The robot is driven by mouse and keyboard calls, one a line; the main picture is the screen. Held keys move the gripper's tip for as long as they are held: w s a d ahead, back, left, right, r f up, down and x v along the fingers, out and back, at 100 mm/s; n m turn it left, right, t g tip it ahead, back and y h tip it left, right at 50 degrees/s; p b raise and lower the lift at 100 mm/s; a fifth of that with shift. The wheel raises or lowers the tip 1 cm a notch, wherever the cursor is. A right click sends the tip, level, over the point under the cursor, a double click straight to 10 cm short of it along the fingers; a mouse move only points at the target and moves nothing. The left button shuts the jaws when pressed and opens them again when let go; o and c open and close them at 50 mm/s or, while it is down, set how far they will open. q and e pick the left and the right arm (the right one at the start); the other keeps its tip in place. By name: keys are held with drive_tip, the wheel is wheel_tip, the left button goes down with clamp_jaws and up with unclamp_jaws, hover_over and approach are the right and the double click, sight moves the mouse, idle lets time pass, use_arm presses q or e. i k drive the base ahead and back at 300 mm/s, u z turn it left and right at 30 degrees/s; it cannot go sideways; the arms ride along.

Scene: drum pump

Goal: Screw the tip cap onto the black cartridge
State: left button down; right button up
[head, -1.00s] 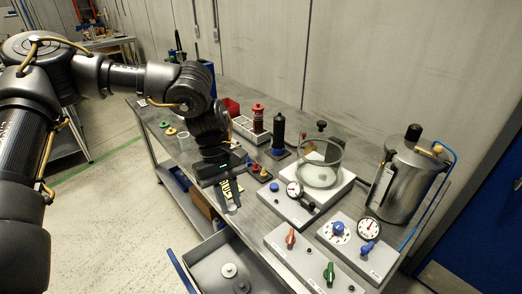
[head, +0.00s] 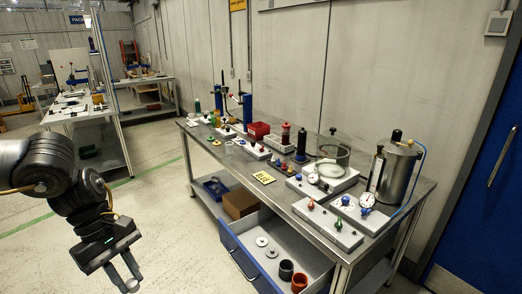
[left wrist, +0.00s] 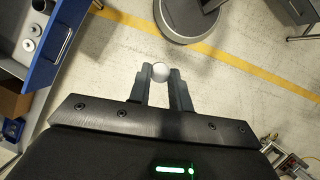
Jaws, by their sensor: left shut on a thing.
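The black cartridge (head: 301,145) stands upright in a small dark base on the bench, left of the glass dome. My left gripper (head: 130,284) hangs over the open floor at the lower left, well away from the bench. In the left wrist view its two fingers (left wrist: 160,88) are shut on a small pale grey round piece (left wrist: 161,72) at their tips. I cannot tell for sure whether this is the tip cap. My right gripper is in neither view.
Floor left of the bench is free.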

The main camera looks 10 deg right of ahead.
sight(302, 137)
drive_tip(key=u, duration=0.2)
drive_tip(key=i, duration=0.25)
drive_tip(key=u, duration=0.85)
drive_tip(key=i, duration=1.35)
drive_tip(key=z, duration=0.75)
drive_tip(key=i, duration=0.45)
drive_tip(key=z, duration=0.5)
